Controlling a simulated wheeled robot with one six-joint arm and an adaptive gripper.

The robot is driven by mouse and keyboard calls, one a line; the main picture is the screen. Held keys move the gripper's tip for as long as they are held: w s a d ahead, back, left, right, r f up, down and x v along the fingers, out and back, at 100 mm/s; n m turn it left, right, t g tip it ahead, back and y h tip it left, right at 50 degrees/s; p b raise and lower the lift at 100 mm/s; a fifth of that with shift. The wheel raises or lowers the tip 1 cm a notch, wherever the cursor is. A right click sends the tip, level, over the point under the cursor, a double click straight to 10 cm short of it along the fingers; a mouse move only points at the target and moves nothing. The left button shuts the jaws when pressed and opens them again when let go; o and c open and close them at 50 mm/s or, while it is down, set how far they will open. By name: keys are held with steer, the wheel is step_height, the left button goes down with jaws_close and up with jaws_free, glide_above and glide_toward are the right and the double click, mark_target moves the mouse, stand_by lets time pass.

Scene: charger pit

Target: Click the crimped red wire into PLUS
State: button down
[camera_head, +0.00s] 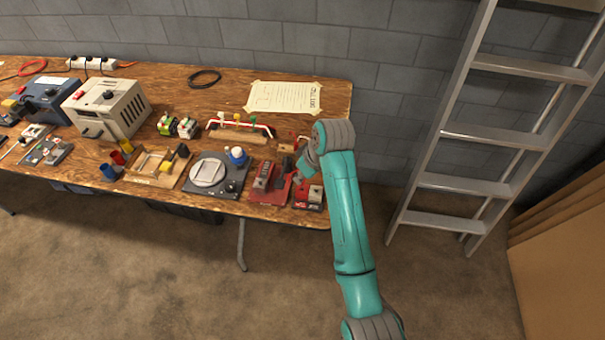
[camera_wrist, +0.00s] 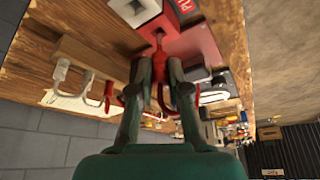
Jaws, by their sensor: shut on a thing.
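My gripper (camera_wrist: 158,62) is shut on the red wire (camera_wrist: 168,105), which hangs in a loop behind the fingers. A red piece shows between the fingertips, close to a red block (camera_wrist: 196,45). The crimped tip is too small and covered to make out. A red label reading "PL" (camera_wrist: 187,7), cut by the picture edge, sits beside the block. In the head view my gripper (camera_head: 299,178) is over the right end of the bench, partly behind my own wrist. A red block with a grey top (camera_head: 310,196) is just below it. I cannot tell whether the wire touches the block.
A red fixture (camera_head: 264,181) stands left of the gripper, and a dark plate with a round white disc (camera_head: 208,173) beyond it. The bench's front edge is close; a ladder (camera_head: 445,130) stands at the right.

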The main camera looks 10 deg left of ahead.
steer(key=shift+f, duration=1.35)
stand_by(0.6)
steer(key=c, duration=1.7)
jaws_free()
steer(key=shift+c, duration=0.2)
jaws_close()
steer(key=shift+f, duration=0.2)
steer(key=o, duration=0.7)
jaws_free()
